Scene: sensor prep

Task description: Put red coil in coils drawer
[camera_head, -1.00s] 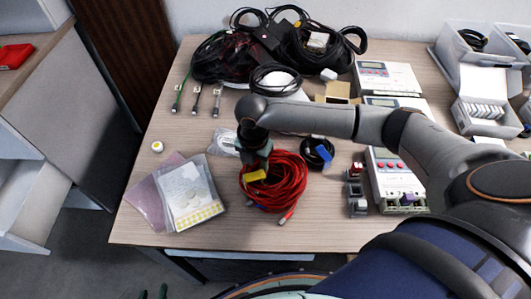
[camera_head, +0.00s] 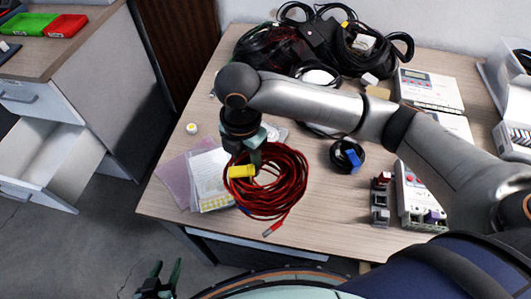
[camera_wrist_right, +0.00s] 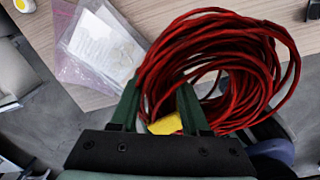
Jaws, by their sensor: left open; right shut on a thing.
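The red coil (camera_head: 292,180) is a loose bundle of red cable with a yellow tag. It hangs over the front left part of the table in the head view. My right gripper (camera_head: 245,165) is shut on the red coil at its left side, by the yellow tag. In the right wrist view the coil (camera_wrist_right: 270,62) extends up and right from the fingers (camera_wrist_right: 160,110). An open, empty-looking drawer (camera_head: 50,150) sticks out of the cabinet at the left; no label is readable. My left gripper (camera_head: 160,276) is open and empty at the bottom, beside the table front.
Clear sleeves with papers (camera_head: 205,170) lie at the table's left edge. A black coil (camera_head: 348,155) with a blue tag lies right of the red coil. Black cables (camera_head: 320,45) fill the back. Grey floor (camera_head: 100,220) lies open between table and cabinet (camera_head: 95,85).

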